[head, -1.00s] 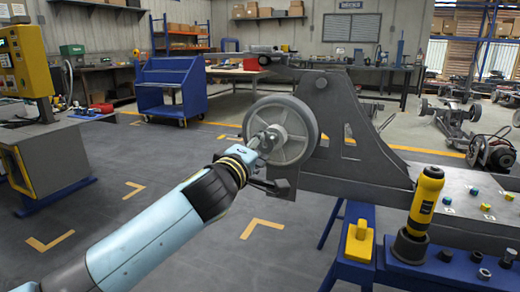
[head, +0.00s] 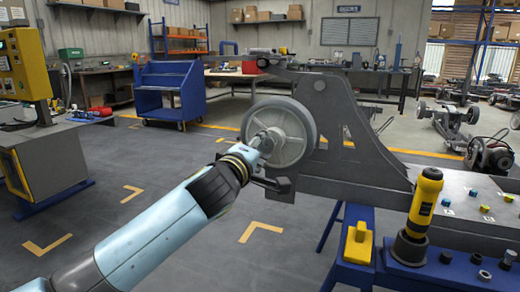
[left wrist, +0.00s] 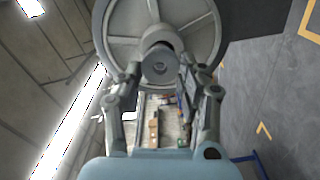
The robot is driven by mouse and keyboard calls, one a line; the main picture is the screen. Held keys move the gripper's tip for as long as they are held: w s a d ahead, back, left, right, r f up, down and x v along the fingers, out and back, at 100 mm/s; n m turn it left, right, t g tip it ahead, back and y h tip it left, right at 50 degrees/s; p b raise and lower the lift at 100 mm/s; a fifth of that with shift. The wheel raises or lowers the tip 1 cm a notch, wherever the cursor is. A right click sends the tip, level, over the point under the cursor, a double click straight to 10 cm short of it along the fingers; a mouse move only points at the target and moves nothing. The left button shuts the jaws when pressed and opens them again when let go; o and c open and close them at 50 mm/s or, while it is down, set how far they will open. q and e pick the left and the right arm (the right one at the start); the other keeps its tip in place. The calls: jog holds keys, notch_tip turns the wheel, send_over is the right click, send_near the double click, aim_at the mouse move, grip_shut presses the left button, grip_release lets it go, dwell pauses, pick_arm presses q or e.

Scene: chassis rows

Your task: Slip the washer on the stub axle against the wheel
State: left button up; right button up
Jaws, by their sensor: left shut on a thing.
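The grey wheel (head: 297,152) with its pale spoked face is mounted on the dark chassis upright. My left gripper (head: 262,145) is right in front of its hub. In the left wrist view, the round end of the stub axle (left wrist: 160,65) stands out from the middle of the wheel (left wrist: 203,39). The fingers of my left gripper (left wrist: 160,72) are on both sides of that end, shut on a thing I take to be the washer. The washer's outline blends with the grey axle, and I cannot tell its gap to the wheel. My right gripper is out of view.
The dark chassis upright (head: 345,130) rises behind and right of the wheel. A blue bench (head: 450,275) at lower right holds a yellow and black tool (head: 424,203), a yellow block (head: 358,242) and small nuts. The floor left of the wheel is open.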

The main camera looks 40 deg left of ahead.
pick_arm(q)
jog(key=shift+w, duration=0.3)
dwell(0.4)
jog(key=shift+b+x, duration=0.3)
jog(key=shift+x, duration=0.75)
jog(key=o, duration=1.3)
jog(key=shift+s, duration=0.1)
jog(key=v, duration=1.1)
jog(key=shift+s+d, duration=0.1)
jog(key=shift+s, duration=0.25)
